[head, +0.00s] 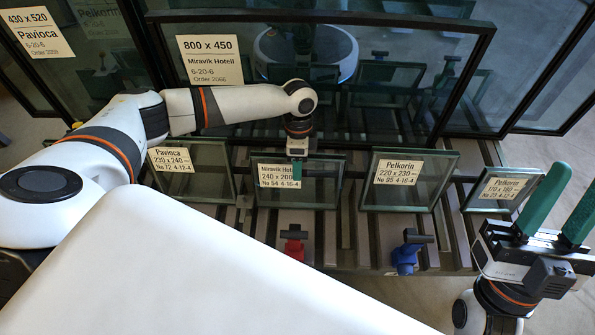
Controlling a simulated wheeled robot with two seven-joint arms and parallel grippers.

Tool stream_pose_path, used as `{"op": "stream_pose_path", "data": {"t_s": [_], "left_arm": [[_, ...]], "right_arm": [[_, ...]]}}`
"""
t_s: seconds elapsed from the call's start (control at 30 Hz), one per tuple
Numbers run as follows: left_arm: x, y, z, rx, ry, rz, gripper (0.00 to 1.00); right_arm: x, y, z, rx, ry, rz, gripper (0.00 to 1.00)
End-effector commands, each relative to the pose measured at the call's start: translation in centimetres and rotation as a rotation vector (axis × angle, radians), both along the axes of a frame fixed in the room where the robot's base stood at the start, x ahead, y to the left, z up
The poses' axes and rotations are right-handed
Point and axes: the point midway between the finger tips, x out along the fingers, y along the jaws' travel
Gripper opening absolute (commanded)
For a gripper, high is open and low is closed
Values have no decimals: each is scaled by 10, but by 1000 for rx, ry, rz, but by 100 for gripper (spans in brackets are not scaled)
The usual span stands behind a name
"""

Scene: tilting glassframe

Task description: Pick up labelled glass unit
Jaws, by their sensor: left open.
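Several small labelled glass units lean in a row on a slatted rack. They are a Pavioca 230 x 240 unit (213,181), a Miravik Hotell 240 x 200 unit (325,190), a Pelkorin 220 x 230 unit (431,168) and a smaller Pelkorin 170 x 160 unit (505,188). My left gripper (297,171) is open, pointing down at the top of the Miravik Hotell 240 x 200 unit, over its label; I cannot tell whether it touches the glass. My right gripper (566,208) is open and empty at the right, beside the smaller Pelkorin unit.
Larger glass units stand behind, including a Miravik Hotell 800 x 450 unit (400,100) and a Pavioca 430 x 520 unit (62,75). A red clamp (294,246) and a blue clamp (405,258) sit on the rack's front. Grey floor (440,298) shows at lower right.

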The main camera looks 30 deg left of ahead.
Motion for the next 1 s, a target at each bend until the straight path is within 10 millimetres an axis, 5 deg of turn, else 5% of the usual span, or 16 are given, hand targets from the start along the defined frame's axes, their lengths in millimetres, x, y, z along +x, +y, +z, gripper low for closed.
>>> {"op": "stream_pose_path", "data": {"t_s": [0.07, 0.33, 1.0], "left_arm": [[0, 0, 0, 0, 0, 0, 44], [0, 0, 0, 0, 0, 0, 0], [0, 0, 0, 0, 0, -1, 0]], "right_arm": [[0, 0, 0, 0, 1, 0, 36], [0, 0, 0, 0, 1, 0, 36], [0, 0, 0, -1, 2, 0, 36]]}}
